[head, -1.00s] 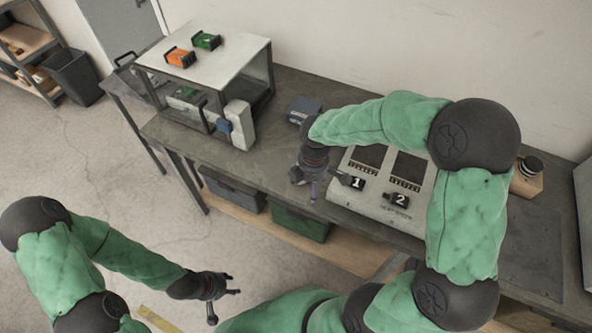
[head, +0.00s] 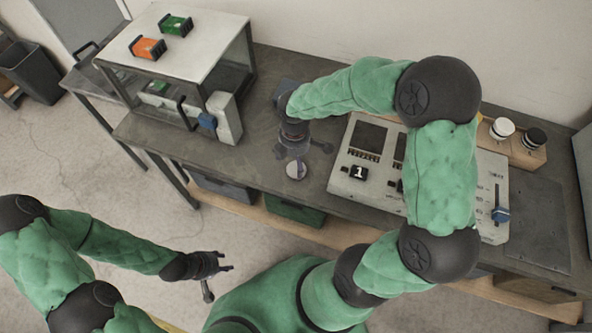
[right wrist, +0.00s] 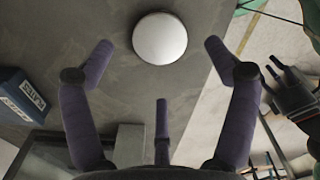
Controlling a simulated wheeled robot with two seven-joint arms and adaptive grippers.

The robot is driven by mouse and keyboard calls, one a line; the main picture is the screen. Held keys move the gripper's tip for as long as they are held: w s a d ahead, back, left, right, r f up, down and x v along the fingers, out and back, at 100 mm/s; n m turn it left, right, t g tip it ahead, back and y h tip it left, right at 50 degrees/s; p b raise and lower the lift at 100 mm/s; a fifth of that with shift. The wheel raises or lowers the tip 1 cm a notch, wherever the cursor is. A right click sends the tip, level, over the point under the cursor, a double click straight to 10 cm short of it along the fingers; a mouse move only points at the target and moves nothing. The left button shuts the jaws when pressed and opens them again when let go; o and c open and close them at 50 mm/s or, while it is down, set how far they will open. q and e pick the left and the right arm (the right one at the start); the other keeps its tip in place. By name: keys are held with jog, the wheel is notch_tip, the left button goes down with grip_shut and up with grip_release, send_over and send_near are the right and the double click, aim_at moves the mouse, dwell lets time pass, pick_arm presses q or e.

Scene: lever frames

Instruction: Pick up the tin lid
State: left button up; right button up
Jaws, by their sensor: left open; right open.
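The tin lid is a pale round disc (head: 296,170) lying flat on the dark bench near its front edge, left of the control panel. In the right wrist view the lid (right wrist: 160,39) is fully visible at top centre. My right gripper (head: 302,152) is open and empty, pointing down over the bench beside the lid. In the right wrist view its spread fingers (right wrist: 160,60) reach toward the lid, with a gap around it. My left gripper (head: 222,274) is open and empty, low over the floor in front of the bench.
A glass-sided cabinet (head: 180,50) stands left. A blue box (right wrist: 22,95) lies near the right gripper. Bench around the lid is clear.

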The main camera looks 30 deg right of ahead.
aim_at(295, 169)
notch_tip(295, 169, down, 5)
jog(key=shift+s+r+b, duration=0.1)
jog(key=shift+b, duration=1.05)
jog(key=c, duration=1)
